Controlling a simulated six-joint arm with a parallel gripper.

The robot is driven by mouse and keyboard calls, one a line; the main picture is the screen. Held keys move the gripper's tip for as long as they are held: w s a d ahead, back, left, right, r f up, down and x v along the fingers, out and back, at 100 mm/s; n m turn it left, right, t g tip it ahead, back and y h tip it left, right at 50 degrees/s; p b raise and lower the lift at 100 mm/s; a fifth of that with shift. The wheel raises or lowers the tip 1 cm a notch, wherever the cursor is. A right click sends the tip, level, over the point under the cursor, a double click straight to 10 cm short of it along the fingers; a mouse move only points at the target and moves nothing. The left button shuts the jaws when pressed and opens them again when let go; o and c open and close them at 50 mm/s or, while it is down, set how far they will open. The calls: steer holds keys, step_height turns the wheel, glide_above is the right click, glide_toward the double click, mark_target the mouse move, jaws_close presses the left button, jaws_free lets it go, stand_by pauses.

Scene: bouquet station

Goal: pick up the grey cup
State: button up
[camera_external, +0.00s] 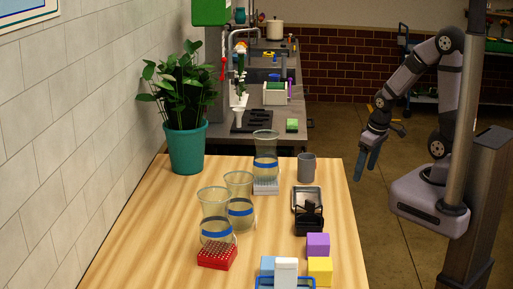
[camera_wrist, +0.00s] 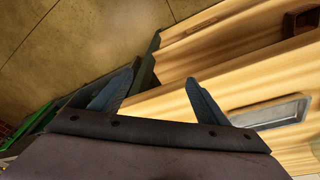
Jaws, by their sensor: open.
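The grey cup (camera_external: 307,168) stands upright near the far right edge of the wooden table. My gripper (camera_external: 366,170) hangs beyond the table's right edge, to the right of the cup and apart from it, fingers pointing down. In the wrist view my gripper (camera_wrist: 160,82) shows two blue-grey fingers spread apart with nothing between them. I cannot make out the cup in the wrist view.
Clear cups with blue bands (camera_external: 266,150) stand left of the grey cup, one close to it. A purple block (camera_external: 318,244) and a potted plant (camera_external: 187,145) are also on the table (camera_external: 155,235).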

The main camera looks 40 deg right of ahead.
steer(key=w+a+r+n+t+p, duration=0.3)
steer(key=w+r+t+p, duration=0.15)
steer(key=w+r, duration=0.4)
steer(key=m+t+y+p, duration=0.1)
steer(key=t+y+p, duration=0.1)
steer(key=t+y, duration=0.15)
glide_above(314, 164)
steer(key=w+d, duration=0.1)
steer(key=w, duration=0.3)
steer(key=f, duration=0.2)
steer(key=s+f, duration=0.1)
steer(key=a+f+m+t+h, duration=0.1)
steer(key=s+f+m+t, duration=0.1)
steer(key=f, duration=0.1)
steer(key=shift+s+a+f+h, duration=0.1)
steer(key=shift+s+a+h, duration=0.05)
steer(key=shift+s+h, duration=0.15)
steer(key=shift+s+f+t+b, duration=0.3)
steer(key=shift+s+f+t, duration=0.2)
steer(key=shift+s, duration=0.15)
steer(key=shift+w+f+b, duration=0.25)
steer(key=shift+w+b, duration=0.05)
steer(key=shift+b, duration=0.25)
steer(key=shift+w+f+b, duration=0.2)
steer(key=shift+w+b, duration=0.2)
steer(key=shift+b, duration=0.4)
steer(key=shift+w+b, duration=0.3)
steer(key=shift+b, duration=0.15)
